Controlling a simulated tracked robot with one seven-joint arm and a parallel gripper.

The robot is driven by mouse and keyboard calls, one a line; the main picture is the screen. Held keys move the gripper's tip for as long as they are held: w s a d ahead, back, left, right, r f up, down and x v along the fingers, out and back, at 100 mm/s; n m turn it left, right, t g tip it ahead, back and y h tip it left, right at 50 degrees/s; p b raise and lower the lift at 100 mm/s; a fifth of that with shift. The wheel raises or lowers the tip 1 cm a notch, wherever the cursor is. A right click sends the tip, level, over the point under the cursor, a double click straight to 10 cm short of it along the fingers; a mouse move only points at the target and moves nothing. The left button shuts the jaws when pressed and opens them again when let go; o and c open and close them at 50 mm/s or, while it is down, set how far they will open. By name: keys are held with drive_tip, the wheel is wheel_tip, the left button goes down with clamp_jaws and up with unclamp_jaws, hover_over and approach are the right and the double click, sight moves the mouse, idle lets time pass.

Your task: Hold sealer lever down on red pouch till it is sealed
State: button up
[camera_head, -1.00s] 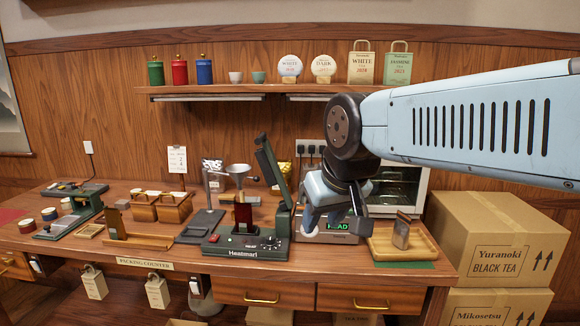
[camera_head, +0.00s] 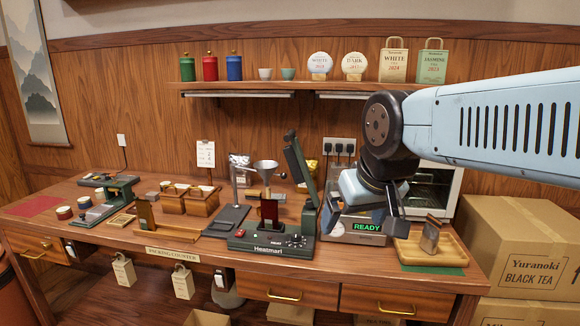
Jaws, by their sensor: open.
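The green heat sealer (camera_head: 262,246), marked Heatmarl, stands on the packing counter near the middle. Its long dark lever (camera_head: 300,168) is raised, tilting up and back. A dark red pouch (camera_head: 269,212) stands upright at the sealer, below a metal funnel (camera_head: 265,168). My gripper (camera_head: 362,218) is open and empty, pointing down just right of the sealer and its lever, apart from the pouch. It partly covers a device with a lit green READY display (camera_head: 367,227).
A wooden tray (camera_head: 452,252) with a metallic packet (camera_head: 430,238) lies right of my gripper. Cardboard boxes (camera_head: 530,270) stand at the far right. A dark scale-like plate (camera_head: 227,219) and wooden boxes (camera_head: 190,200) sit left of the sealer. A shelf (camera_head: 300,88) runs above.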

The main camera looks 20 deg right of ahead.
drive_tip(key=shift+c, duration=0.4)
drive_tip(key=shift+w+a+f+y, duration=0.1)
drive_tip(key=shift+w+a+y, duration=0.2)
drive_tip(key=shift+a, duration=0.05)
drive_tip(key=c, duration=0.3)
drive_tip(key=w+a+y, duration=0.1)
drive_tip(key=w, duration=0.1)
drive_tip(key=w+a+m+g+y, duration=0.1)
drive_tip(key=w+a+m+y, duration=0.1)
drive_tip(key=w+y, duration=0.1)
drive_tip(key=shift+w+a+r, duration=0.25)
drive_tip(key=shift+w+a, duration=0.1)
drive_tip(key=c, duration=0.6)
drive_tip(key=shift+o, duration=0.2)
drive_tip(key=w+d+r+m+t+y, duration=0.2)
drive_tip(key=w+d+r+t, duration=0.1)
drive_tip(key=w, duration=0.4)
drive_tip(key=w+d+r+m+t+y, duration=0.2)
drive_tip(key=w+d+m, duration=0.1)
drive_tip(key=w, duration=0.3)
drive_tip(key=w+d+r+m+t+y, duration=0.2)
drive_tip(key=w+d+r+t, duration=0.1)
drive_tip(key=w, duration=0.4)
drive_tip(key=x, duration=1.3)
drive_tip(key=shift+a+f, duration=0.25)
drive_tip(key=shift+a, duration=0.05)
drive_tip(key=shift+c, duration=0.4)
clamp_jaws()
drive_tip(key=shift+f, duration=0.1)
